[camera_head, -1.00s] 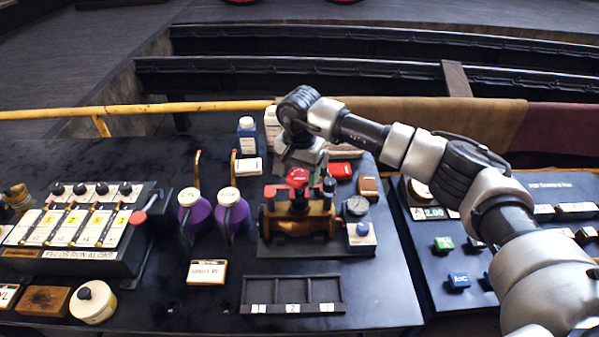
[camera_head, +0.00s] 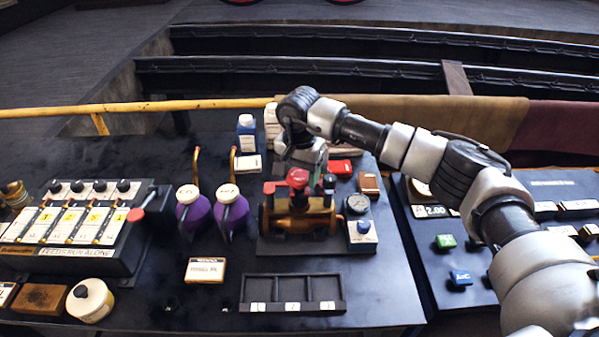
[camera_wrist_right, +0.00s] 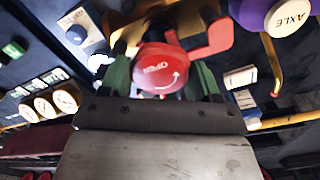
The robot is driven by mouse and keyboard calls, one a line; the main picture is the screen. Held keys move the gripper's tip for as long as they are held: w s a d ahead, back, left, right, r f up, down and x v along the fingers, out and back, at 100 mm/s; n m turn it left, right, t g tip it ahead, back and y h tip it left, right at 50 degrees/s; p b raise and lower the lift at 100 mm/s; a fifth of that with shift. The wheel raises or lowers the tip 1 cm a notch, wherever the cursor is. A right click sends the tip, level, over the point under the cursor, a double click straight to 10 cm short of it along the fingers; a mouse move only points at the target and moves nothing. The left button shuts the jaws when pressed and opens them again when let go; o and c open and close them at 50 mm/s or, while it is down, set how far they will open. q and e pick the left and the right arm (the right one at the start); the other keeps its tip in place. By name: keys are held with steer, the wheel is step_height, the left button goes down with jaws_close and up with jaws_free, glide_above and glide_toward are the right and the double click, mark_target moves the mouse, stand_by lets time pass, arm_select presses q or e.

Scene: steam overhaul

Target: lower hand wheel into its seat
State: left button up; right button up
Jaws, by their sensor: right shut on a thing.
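The red hand wheel (camera_head: 297,177) is at the top of the brass valve body (camera_head: 290,222) in the head view. My right gripper (camera_head: 308,170) reaches over it from behind and is shut on it. In the right wrist view the hand wheel (camera_wrist_right: 152,72) shows a domed hub marked OPEN with an arrow, between the green fingers of my right gripper (camera_wrist_right: 163,68). A red spoke sticks out to the right there. The brass body is just beyond it. The contact between wheel and seat is hidden, so I cannot tell whether it is seated. My left gripper is not in view.
A round gauge (camera_head: 357,204) stands right of the valve. Two purple oil cans (camera_head: 232,215) stand to its left. An empty three-slot tray (camera_head: 292,293) lies in front. Bottles (camera_head: 246,133) and a red block (camera_head: 340,167) are close behind, near my right arm.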

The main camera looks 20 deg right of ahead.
steer(key=shift+f+b, duration=0.2)
steer(key=shift+b, duration=0.2)
steer(key=o, duration=1.3)
steer(key=shift+r+p, duration=1.3)
steer(key=shift+r, duration=2)
steer(key=shift+s+f, duration=0.1)
